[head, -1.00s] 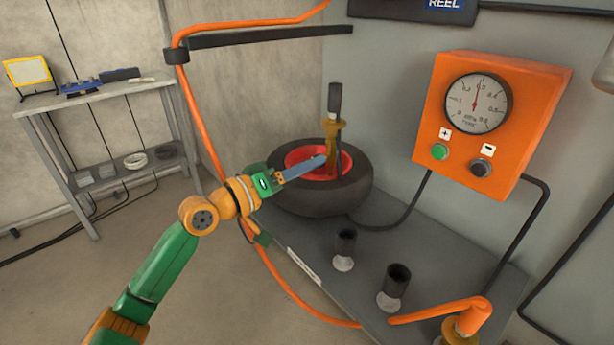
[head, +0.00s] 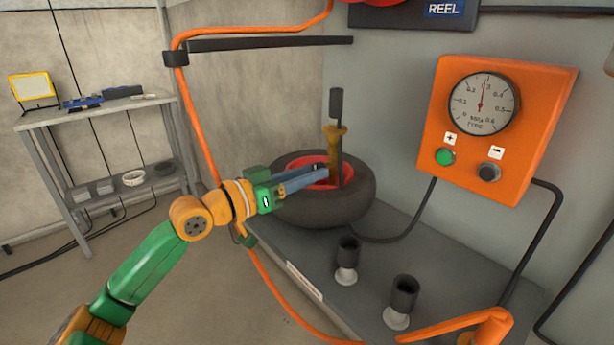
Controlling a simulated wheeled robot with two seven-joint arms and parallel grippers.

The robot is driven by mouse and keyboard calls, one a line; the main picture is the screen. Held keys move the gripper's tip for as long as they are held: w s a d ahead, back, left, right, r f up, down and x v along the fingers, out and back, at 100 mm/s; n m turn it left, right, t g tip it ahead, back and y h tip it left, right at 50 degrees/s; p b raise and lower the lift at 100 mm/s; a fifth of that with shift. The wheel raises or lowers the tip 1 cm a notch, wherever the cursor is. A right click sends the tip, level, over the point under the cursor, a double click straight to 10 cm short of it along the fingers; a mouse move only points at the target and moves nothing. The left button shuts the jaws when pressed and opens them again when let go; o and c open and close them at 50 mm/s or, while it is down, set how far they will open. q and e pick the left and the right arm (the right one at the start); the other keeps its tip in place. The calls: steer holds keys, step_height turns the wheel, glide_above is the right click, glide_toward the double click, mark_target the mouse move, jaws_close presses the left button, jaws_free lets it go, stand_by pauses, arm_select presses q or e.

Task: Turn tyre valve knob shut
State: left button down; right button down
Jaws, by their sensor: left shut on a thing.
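A black tyre (head: 350,207) with a red rim (head: 308,165) lies flat on the grey bench. A brass valve fitting (head: 334,140) with a black upper end (head: 336,103) stands upright over the rim. My left gripper (head: 325,175) reaches in from the left over the tyre, its blue-grey fingers ending at the lower part of the fitting. It is shut on the tyre valve knob there, though the knob itself is too small and covered to make out. My right gripper is not in view.
An orange gauge box (head: 480,130) with green (head: 446,157) and black (head: 488,173) buttons hangs at the right. An orange hose (head: 262,275) passes below my left gripper. A shelf (head: 95,115) stands at the back left.

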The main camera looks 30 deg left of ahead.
arm_select(q)
steer(key=shift+r, duration=0.25)
steer(key=c, duration=0.7)
jaws_free()
steer(key=shift+o, duration=0.8)
steer(key=shift+f, duration=0.1)
steer(key=shift+f, duration=0.1)
steer(key=shift+s+f, duration=0.1)
steer(key=b+v, duration=0.3)
steer(key=v, duration=0.3)
steer(key=shift+s+a, duration=0.15)
steer(key=shift+s, duration=0.2)
